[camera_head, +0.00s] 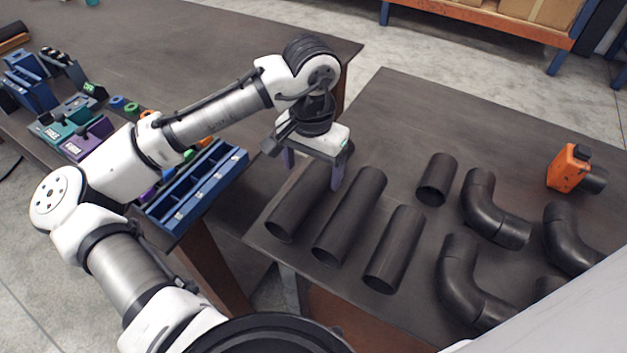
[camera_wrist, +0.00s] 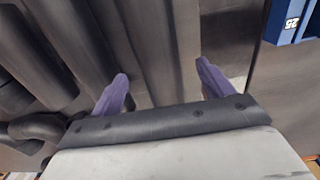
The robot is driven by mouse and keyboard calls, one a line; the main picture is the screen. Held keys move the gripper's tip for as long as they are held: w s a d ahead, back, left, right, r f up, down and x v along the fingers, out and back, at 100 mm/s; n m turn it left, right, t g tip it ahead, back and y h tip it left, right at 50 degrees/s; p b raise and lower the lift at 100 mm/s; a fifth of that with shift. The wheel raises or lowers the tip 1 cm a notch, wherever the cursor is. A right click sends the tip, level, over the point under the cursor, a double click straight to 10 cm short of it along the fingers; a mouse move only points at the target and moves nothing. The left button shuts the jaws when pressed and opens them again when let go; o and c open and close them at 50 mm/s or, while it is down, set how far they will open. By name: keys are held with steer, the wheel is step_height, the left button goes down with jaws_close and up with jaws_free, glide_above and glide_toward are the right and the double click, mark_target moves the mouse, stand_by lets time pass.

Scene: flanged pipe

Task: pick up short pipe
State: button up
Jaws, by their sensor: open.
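The short pipe (camera_head: 437,180) appears to be the stubby dark tube lying behind the row of longer pipes on the right table. My gripper (camera_head: 312,172) is open and empty, with its purple fingers above the far end of the leftmost pipe (camera_head: 294,213). That pipe's far end is partly hidden by the gripper. In the wrist view, my gripper (camera_wrist: 163,68) has its two fingers apart, with a dark pipe (camera_wrist: 172,35) running through the gap between them. I cannot tell how high the fingertips are above it.
Two more straight pipes (camera_head: 350,216) (camera_head: 395,250) lie to the right of the leftmost one. Several elbow pipes (camera_head: 490,212) and an orange tool (camera_head: 569,168) are further right. A blue tray (camera_head: 197,188) sits on the left table. The right table's back is clear.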

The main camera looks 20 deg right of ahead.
mark_target(314, 184)
steer(key=shift+w+d+f+p, duration=0.1)
steer(key=shift+f+p, duration=0.2)
steer(key=shift+f, duration=1.2)
steer(key=shift+w+d+f+p, duration=0.1)
steer(key=shift+f+p, duration=0.2)
steer(key=shift+f, duration=1.15)
steer(key=shift+c, duration=0.4)
steer(key=c, duration=1.6)
steer(key=shift+r, duration=0.1)
